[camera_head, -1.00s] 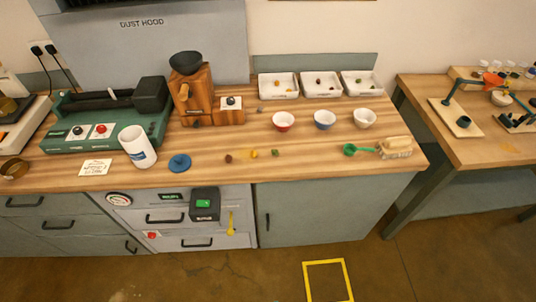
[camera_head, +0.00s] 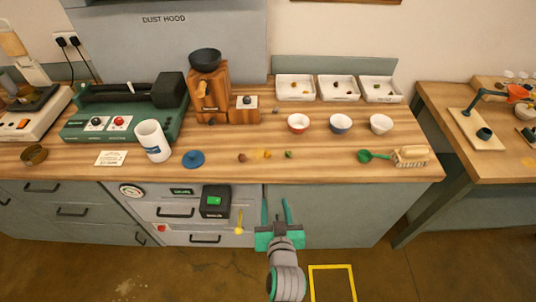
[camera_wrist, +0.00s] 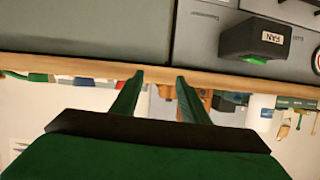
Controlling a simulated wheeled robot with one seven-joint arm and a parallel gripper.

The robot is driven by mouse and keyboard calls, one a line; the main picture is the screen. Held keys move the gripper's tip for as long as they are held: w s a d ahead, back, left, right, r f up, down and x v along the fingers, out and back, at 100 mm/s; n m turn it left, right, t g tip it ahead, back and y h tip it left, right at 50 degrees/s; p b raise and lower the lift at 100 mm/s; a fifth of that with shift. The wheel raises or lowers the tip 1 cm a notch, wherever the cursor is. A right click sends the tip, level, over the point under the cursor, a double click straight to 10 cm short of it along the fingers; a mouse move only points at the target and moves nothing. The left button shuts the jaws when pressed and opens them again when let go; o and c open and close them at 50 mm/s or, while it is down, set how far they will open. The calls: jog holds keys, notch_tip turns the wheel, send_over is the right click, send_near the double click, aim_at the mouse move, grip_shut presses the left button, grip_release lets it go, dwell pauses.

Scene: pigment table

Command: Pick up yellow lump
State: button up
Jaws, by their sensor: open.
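The yellow lump (camera_head: 266,154) is small and lies on the wooden counter (camera_head: 330,172) near its front edge. A brown lump (camera_head: 242,157) lies to its left and a green lump (camera_head: 288,154) to its right. A yellow smear seems to lie around the yellow lump. My gripper (camera_head: 276,202) is open and empty, in front of the cabinet and below the counter's front edge in the picture. In the wrist view its two green fingers (camera_wrist: 159,78) are apart with nothing between them. I cannot make out the yellow lump in the wrist view.
A blue lid (camera_head: 193,159) and a white jar (camera_head: 153,140) stand left of the lumps. A green scoop (camera_head: 373,156) and brush (camera_head: 411,156) lie right. A black fan box (camera_head: 215,200) juts from the cabinet.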

jog(key=n+y, duration=0.1)
jog(key=n, duration=0.1)
send_near(268, 154)
jog(key=x, duration=0.3)
jog(key=shift+w+d+r, duration=0.1)
jog(key=shift+d+r, duration=0.05)
jog(key=shift+r, duration=0.1)
jog(key=shift+f+x, duration=0.1)
jog(key=shift+x, duration=1.25)
jog(key=shift+f+x, duration=0.15)
jog(key=shift+x, duration=1.15)
jog(key=shift+a, duration=0.25)
jog(key=shift+s, duration=0.2)
jog(key=shift+c, duration=0.2)
jog(key=shift+d, duration=0.1)
grip_shut()
